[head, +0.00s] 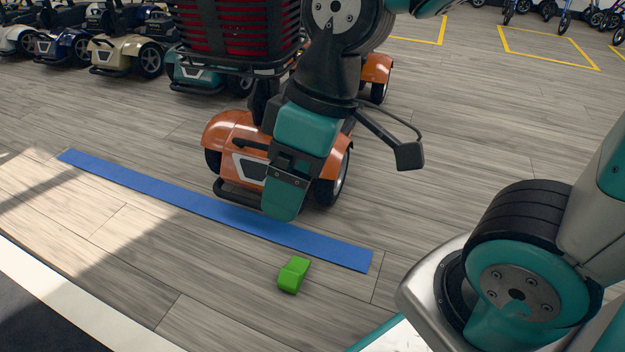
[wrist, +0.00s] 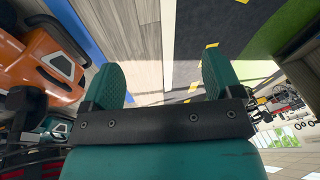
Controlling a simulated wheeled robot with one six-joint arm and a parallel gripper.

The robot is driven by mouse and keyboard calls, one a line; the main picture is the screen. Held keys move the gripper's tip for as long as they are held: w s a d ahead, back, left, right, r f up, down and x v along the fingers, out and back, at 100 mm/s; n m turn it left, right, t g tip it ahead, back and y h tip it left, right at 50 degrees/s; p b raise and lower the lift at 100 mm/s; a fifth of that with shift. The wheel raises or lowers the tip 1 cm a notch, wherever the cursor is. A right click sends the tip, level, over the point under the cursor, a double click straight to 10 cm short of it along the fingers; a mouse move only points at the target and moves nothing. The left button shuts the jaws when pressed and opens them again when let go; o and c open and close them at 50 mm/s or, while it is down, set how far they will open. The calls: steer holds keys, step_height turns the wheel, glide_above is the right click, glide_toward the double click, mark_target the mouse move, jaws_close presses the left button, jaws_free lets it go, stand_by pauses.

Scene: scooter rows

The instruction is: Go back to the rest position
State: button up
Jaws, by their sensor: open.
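My gripper (head: 284,200) hangs in front of an orange scooter (head: 234,135) in the head view and hides part of it. In the wrist view my gripper (wrist: 163,80) has its two teal fingers spread apart with nothing between them. The orange scooter also shows at the left of the wrist view (wrist: 30,62). I cannot tell how far my gripper is from the scooter. No rest position is marked in these views.
A blue strip (head: 200,205) lies on the wood floor before the scooter. A green block (head: 293,274) lies on the near side of the strip. More scooters (head: 125,52) stand in a row at upper left. Floor at right (head: 480,130) is clear, with yellow outlines beyond.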

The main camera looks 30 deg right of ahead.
steer(key=s, duration=0.1)
steer(key=s+r+m, duration=0.1)
steer(key=s, duration=0.1)
steer(key=shift+s+d+r+m, duration=0.1)
steer(key=shift+s+r+m, duration=0.15)
steer(key=shift+r+m, duration=0.1)
step_height(320, 180, up, 54)
steer(key=p, duration=5.4)
steer(key=shift+o, duration=0.4)
steer(key=shift+f, duration=0.1)
